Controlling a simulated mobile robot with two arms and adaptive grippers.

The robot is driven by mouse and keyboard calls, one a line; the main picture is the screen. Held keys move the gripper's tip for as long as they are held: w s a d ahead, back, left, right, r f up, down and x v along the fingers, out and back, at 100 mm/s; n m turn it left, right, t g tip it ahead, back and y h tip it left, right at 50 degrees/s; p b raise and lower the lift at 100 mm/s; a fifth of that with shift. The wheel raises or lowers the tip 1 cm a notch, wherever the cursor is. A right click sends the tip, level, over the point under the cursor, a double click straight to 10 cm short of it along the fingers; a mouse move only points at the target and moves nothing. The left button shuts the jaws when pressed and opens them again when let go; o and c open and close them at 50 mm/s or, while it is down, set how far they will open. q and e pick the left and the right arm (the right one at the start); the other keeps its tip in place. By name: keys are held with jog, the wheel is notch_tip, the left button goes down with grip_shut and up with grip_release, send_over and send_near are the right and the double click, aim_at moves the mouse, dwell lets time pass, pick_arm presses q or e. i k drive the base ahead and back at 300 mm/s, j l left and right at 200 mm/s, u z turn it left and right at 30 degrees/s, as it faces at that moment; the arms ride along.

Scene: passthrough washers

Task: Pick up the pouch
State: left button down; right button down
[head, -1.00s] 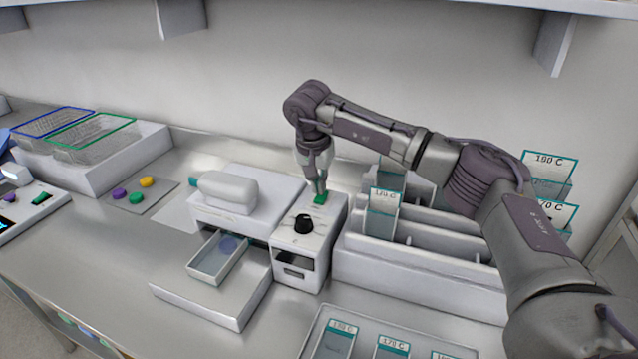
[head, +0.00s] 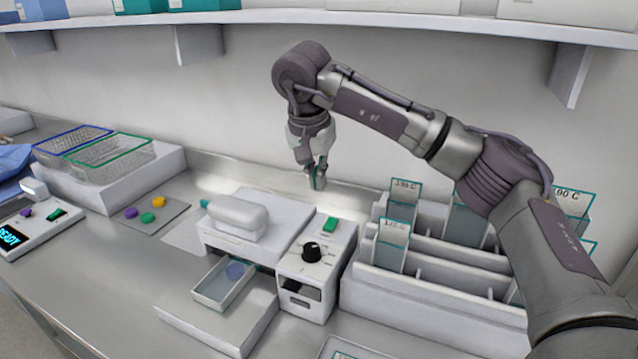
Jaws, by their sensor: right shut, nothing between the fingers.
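Several clear pouches with teal edges and temperature labels stand in the white slotted rack at the right. One is in the front slot (head: 391,246), one stands behind it (head: 404,196), and one labelled 190 C (head: 572,203) is at the far right, partly hidden by my arm. My right gripper (head: 317,183) points down, shut and empty, in the air above and behind the white device with the green button (head: 330,224). It is left of the rack and apart from every pouch. My left gripper is not in view.
The white device has a black knob (head: 311,252). Left of it are a white unit with a rounded bar (head: 235,219) and a small open tray (head: 222,292) holding a purple disc. Wire baskets (head: 120,155) stand far left. A shelf (head: 260,18) runs overhead.

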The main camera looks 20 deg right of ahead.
aim_at(217, 290)
jog(key=k+j, duration=0.3)
jog(key=k, duration=0.15)
jog(key=k+j, duration=0.25)
jog(key=k, duration=0.2)
jog(key=k+j, duration=0.3)
jog(key=k, duration=0.2)
